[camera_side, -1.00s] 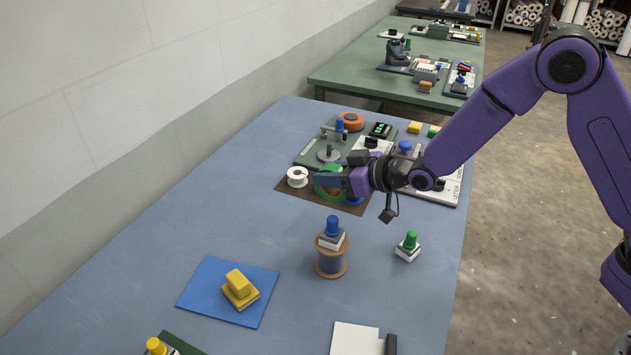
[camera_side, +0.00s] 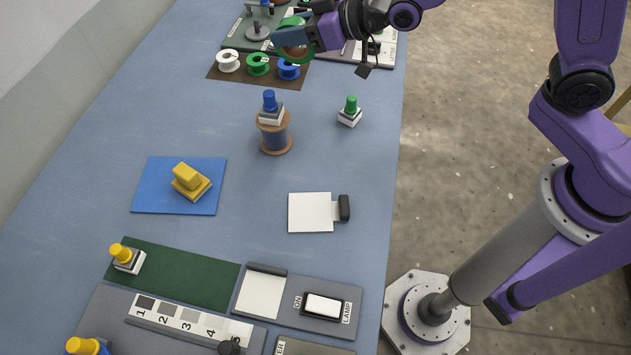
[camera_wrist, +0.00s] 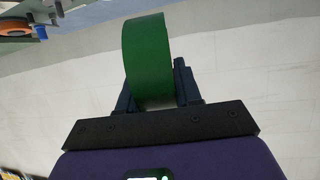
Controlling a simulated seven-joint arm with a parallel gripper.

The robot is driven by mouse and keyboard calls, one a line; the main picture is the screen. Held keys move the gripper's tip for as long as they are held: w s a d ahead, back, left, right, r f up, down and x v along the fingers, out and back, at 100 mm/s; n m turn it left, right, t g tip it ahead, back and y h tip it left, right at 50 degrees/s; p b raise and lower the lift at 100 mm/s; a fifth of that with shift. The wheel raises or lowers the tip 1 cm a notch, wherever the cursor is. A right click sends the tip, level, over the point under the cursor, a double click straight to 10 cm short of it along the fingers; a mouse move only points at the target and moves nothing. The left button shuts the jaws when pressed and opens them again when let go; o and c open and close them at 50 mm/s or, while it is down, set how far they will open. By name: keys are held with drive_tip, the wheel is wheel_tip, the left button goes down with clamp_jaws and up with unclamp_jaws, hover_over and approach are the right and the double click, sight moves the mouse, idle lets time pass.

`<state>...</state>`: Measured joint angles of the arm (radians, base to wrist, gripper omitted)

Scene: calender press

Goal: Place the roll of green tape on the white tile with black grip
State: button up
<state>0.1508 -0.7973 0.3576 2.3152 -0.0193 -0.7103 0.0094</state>
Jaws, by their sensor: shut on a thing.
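The roll of green tape (camera_side: 286,54) is held in my gripper (camera_side: 300,36), above the table near the back. The roll stands on edge, its side facing the side camera. In the wrist view the green tape (camera_wrist: 147,55) fills the space between the two dark fingers, which are shut on it. The white tile (camera_side: 309,212) lies flat and bare on the blue table, with a black grip (camera_side: 344,208) at its right side. My gripper is well behind the tile and apart from it.
White (camera_side: 228,61), green (camera_side: 258,65) and blue (camera_side: 288,68) spools stand on a brown mat. A blue-knobbed stamp sits on a wooden spool (camera_side: 275,138); a green-knobbed stamp (camera_side: 350,112) stands to its right. Another white tile (camera_side: 262,293) with a dark edge lies on a grey panel. Table around the tile is clear.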

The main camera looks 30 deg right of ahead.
drive_tip(key=shift+s+a+r, duration=0.1)
drive_tip(key=shift+r, duration=0.5)
drive_tip(key=shift+s+a+r, duration=0.1)
drive_tip(key=shift+r, duration=0.45)
drive_tip(key=s+a+n+g+y, duration=0.25)
drive_tip(key=s+a, duration=0.35)
drive_tip(key=s, duration=0.3)
drive_tip(key=n+g+y, duration=0.2)
drive_tip(key=n+g, duration=0.1)
hover_over(312, 214)
drive_tip(key=shift+f, duration=8.8)
drive_tip(key=shift+f+n+h, duration=0.15)
drive_tip(key=shift+n+h, duration=0.1)
drive_tip(key=o, duration=1)
drive_tip(key=shift+o, duration=0.2)
